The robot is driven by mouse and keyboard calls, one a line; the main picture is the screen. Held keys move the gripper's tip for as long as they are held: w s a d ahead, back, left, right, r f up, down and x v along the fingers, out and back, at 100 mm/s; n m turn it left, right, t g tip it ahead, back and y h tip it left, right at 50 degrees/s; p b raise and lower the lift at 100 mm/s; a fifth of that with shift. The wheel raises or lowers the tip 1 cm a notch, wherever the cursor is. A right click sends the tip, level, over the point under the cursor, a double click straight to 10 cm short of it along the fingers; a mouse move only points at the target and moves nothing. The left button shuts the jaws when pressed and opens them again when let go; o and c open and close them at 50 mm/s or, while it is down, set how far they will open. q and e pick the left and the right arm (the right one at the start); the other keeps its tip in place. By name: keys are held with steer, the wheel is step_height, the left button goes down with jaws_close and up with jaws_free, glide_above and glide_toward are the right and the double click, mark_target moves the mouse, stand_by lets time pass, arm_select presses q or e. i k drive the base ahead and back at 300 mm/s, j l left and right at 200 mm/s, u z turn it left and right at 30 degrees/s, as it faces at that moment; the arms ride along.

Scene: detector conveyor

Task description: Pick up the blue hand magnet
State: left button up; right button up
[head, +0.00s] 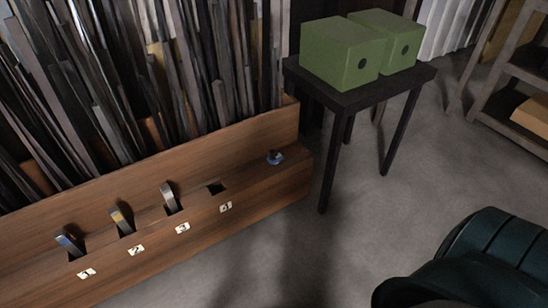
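A small blue object with a pale part (275,157), which looks like the blue hand magnet, rests on the right end of the wooden ledge (262,195). It is small in the head view and its exact shape is hard to make out. Nothing covers it. Neither my left nor my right gripper shows in the head view.
The ledge has several numbered slots; slots 1 to 3 hold metal pieces (168,197), and slot 4 (216,188) looks empty. Long strips stand behind. A dark table (398,90) carries two green boxes (340,52). Grey floor (400,210) is open in front.

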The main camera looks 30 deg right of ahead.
mark_target(273, 159)
steer(key=i+j+z, duration=0.35)
steer(key=i, duration=0.2)
steer(key=i+j+z, duration=0.4)
steer(key=i+j, duration=0.15)
